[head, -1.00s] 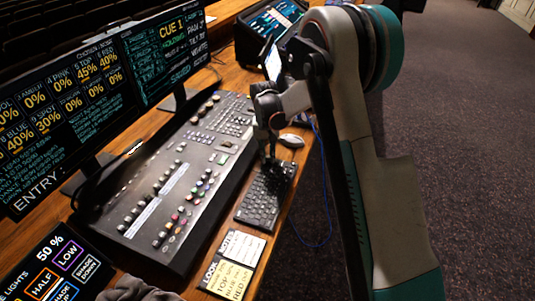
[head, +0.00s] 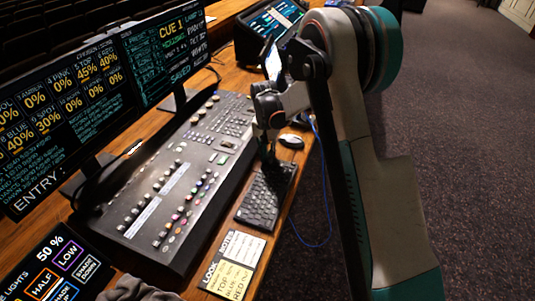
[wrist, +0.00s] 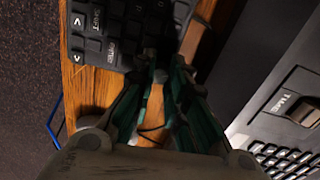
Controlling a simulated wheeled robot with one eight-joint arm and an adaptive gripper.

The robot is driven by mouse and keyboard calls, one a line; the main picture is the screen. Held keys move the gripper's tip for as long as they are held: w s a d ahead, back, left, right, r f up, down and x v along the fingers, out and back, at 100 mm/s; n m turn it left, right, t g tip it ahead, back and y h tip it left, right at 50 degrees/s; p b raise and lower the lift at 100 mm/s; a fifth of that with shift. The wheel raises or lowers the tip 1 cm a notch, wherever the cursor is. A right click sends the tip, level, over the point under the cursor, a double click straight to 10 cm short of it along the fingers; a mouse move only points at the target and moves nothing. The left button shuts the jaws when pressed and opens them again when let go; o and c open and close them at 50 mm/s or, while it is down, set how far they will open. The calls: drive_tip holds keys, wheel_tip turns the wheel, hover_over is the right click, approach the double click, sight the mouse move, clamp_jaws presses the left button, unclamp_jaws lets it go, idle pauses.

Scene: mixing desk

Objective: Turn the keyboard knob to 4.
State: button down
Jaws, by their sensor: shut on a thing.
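The black keyboard (head: 258,207) lies on the wooden desk, right of the mixing console. It also shows at the top of the wrist view (wrist: 105,28). My gripper (head: 267,160) reaches down to the keyboard's far end. In the wrist view my gripper (wrist: 162,68) has its fingertips close together at the keyboard's edge, shut on the keyboard knob. The knob is mostly hidden between the fingertips, and I cannot read its setting.
The mixing console (head: 205,160) stands close on the left. A mouse (head: 291,141) lies just beyond the keyboard, with a blue cable (head: 326,190) at the desk's right edge. Note cards (head: 232,262) lie in front. A touch screen (head: 55,270) is at the lower left.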

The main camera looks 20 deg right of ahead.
drive_tip(key=c, duration=1.5)
unclamp_jaws()
drive_tip(key=shift+c, duration=0.2)
drive_tip(key=shift+r, duration=0.1)
wheel_tip(320, 180, up, 12)
drive_tip(key=shift+w+a, duration=0.15)
drive_tip(key=shift+a, duration=0.05)
